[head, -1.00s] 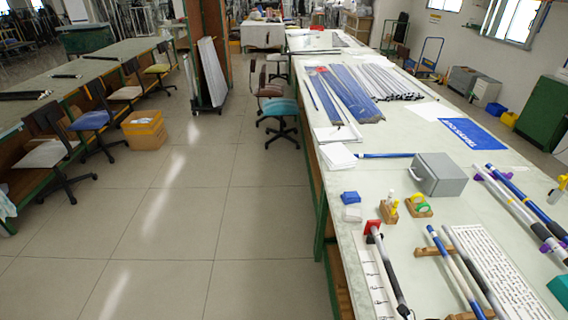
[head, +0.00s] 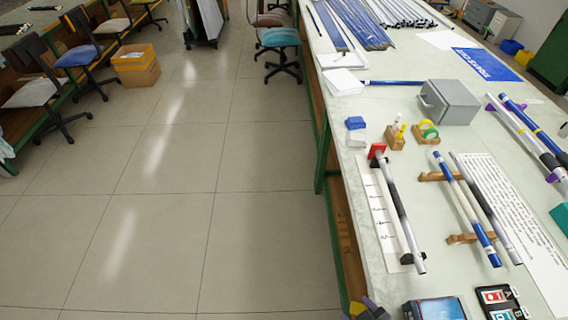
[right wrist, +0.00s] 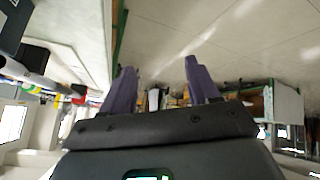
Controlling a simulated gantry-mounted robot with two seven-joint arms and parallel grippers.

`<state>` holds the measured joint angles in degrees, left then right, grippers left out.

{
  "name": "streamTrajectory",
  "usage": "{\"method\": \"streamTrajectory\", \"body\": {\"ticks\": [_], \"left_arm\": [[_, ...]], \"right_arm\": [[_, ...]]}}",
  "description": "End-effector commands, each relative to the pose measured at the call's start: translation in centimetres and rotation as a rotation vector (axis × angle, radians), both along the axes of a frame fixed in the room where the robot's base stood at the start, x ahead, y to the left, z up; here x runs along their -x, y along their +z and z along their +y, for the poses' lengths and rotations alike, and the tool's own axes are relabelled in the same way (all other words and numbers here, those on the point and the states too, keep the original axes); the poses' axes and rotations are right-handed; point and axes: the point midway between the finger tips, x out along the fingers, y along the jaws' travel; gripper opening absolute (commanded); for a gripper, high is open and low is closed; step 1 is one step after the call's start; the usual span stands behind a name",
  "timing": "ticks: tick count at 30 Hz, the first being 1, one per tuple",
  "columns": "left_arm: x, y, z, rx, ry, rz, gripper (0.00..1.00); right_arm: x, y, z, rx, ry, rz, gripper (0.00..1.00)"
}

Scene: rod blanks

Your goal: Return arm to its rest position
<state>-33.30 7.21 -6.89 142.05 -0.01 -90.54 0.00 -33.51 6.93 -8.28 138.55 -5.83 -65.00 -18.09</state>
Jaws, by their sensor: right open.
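My right gripper (head: 368,308) shows at the bottom edge of the head view, beside the table's left edge, with only its finger ends in view. In the right wrist view its two purple-grey fingers (right wrist: 160,65) are spread apart with nothing between them. My left gripper is not in view. A grey-and-black rod (head: 403,220) lies on a marked white strip against a red stop (head: 377,151). A blue-and-white rod (head: 467,209) and a dark-and-grey rod (head: 486,208) rest on wooden cradles (head: 468,239).
The table's left edge runs close to my right gripper, with open floor (head: 265,250) beyond it. A blue box (head: 434,310) and a black case (head: 503,302) sit at the table's front. A grey box (head: 449,102) and a blue block (head: 355,123) stand farther back.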

Motion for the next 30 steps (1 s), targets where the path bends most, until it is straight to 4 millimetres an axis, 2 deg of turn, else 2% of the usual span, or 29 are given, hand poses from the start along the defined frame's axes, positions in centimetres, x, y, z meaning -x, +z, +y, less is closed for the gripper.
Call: {"method": "streamTrajectory", "body": {"ticks": [1, 3, 8, 10, 17, 30], "left_arm": [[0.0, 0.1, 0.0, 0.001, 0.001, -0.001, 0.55], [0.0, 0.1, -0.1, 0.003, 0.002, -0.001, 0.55], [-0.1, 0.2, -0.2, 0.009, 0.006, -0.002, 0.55], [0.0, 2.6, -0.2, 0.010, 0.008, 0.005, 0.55], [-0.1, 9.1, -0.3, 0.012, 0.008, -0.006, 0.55], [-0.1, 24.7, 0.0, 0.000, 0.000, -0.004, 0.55]], "right_arm": [[0.7, 0.4, -1.4, -0.013, -0.084, 0.061, 0.60], [2.1, 0.4, -2.8, -0.031, -0.189, 0.156, 0.60], [6.1, -1.0, -4.0, -0.069, -0.402, 0.396, 0.60], [6.0, 1.8, -3.9, -0.081, -0.421, 0.392, 0.60], [5.9, 7.9, -3.9, -0.078, -0.415, 0.390, 0.60], [5.9, 23.5, -3.9, -0.078, -0.412, 0.390, 0.60]]}}
